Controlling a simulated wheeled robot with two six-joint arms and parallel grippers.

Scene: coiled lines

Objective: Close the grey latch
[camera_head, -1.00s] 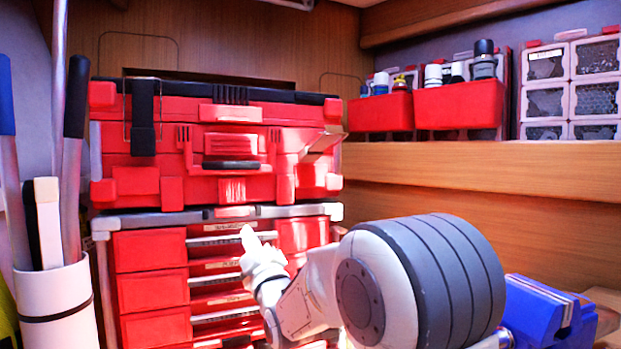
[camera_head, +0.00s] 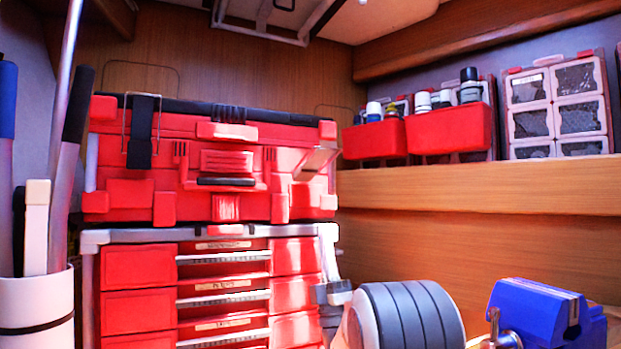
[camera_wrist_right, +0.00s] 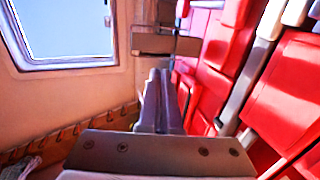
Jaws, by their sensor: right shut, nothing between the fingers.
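The grey latch (camera_head: 316,162) is a flat plate on the right of the red toolbox's front (camera_head: 228,150). It stands out from the front at a tilt, open. In the right wrist view the latch (camera_wrist_right: 165,44) shows as a grey plate just beyond my fingertips. My right gripper (camera_head: 328,236) points upward at the cabinet's upper right corner, below the latch and apart from it. In the right wrist view its fingers (camera_wrist_right: 158,74) are together, with nothing between them. My left gripper is not in view.
The toolbox sits on a red drawer cabinet (camera_head: 138,265). A blue vise (camera_head: 540,312) stands at lower right. Red bins (camera_head: 450,130) and a small-parts organizer (camera_head: 557,105) are on the wooden ledge. A white holder (camera_head: 37,305) with long tools stands at left.

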